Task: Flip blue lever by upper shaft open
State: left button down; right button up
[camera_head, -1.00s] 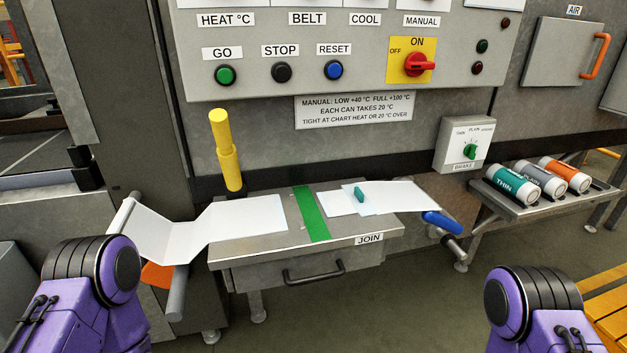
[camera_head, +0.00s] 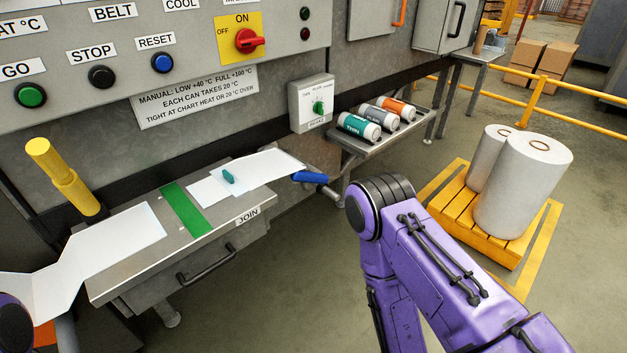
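The blue lever (camera_head: 311,177) sticks out beside the right end of the JOIN table (camera_head: 125,268), at the end of the white web. It lies close to level, by a metal shaft end (camera_head: 332,194) that shows just below and right of it. How it is fixed to the shaft is too small to tell. The white web (camera_head: 262,168) covers part of the table and hides some of the shaft area. My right arm shows to the right of the lever, apart from it in the picture. Only a bit of my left arm shows at the lower left.
A brake box (camera_head: 312,103) with a green knob hangs above the lever. A shelf (camera_head: 362,148) with three cans stands right of it. A yellow pallet (camera_head: 475,216) with white rolls (camera_head: 522,187) stands at right. The floor between shelf and pallet is clear.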

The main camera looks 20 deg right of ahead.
aim_at(300, 175)
jog(key=z, duration=0.5)
jog(key=k, duration=0.65)
jog(key=z, duration=0.85)
jog(key=i, duration=0.8)
jog(key=u, duration=0.65)
jog(key=i, duration=0.55)
jog(key=u, duration=0.6)
